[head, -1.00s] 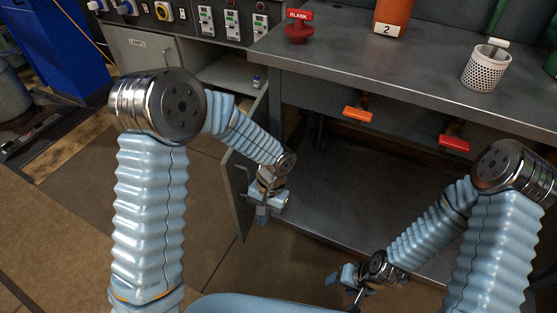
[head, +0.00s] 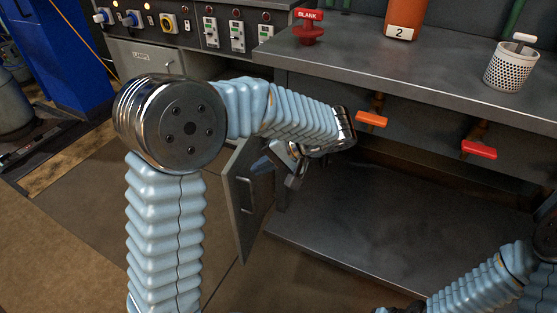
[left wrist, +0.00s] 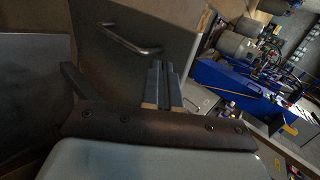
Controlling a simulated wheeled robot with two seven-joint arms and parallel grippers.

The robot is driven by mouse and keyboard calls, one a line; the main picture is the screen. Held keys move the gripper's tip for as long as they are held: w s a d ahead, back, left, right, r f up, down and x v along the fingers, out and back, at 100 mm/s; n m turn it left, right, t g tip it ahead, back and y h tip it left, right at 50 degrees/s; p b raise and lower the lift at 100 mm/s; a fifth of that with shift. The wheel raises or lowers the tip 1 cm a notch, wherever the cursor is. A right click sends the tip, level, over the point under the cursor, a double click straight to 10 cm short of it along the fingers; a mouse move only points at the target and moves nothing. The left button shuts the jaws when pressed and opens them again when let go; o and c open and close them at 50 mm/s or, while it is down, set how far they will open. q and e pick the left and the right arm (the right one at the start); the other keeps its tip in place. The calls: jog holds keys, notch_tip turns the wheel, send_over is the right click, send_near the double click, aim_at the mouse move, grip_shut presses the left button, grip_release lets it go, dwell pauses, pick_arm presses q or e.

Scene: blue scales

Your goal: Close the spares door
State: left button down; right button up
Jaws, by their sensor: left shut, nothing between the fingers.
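The spares door is most likely the grey door (head: 240,222) with a bar handle that stands open below the bench; no label on it is readable. My left arm reaches across above it and hides part of its upper edge and the opening behind. My left gripper (head: 291,181) is shut and empty, just right of the door's upper part. In the left wrist view a grey panel with a bar handle (left wrist: 128,44) lies beyond my left fingers (left wrist: 162,78). I cannot tell whether they touch it.
An orange handle (head: 372,119) and a red handle (head: 481,149) stick out under the bench top (head: 430,70). A red BLANK piece (head: 308,30), an orange block marked 2 (head: 404,15) and a white perforated cup (head: 510,68) stand on it.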

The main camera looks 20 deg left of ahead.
aim_at(234, 169)
pick_arm(q)
jog(key=shift+s+a+f, duration=0.1)
jog(key=shift+a+f, duration=0.05)
jog(key=shift+a, duration=1)
jog(key=shift+s+a+f, duration=0.1)
jog(key=shift+a, duration=1)
jog(key=shift+a, duration=0.1)
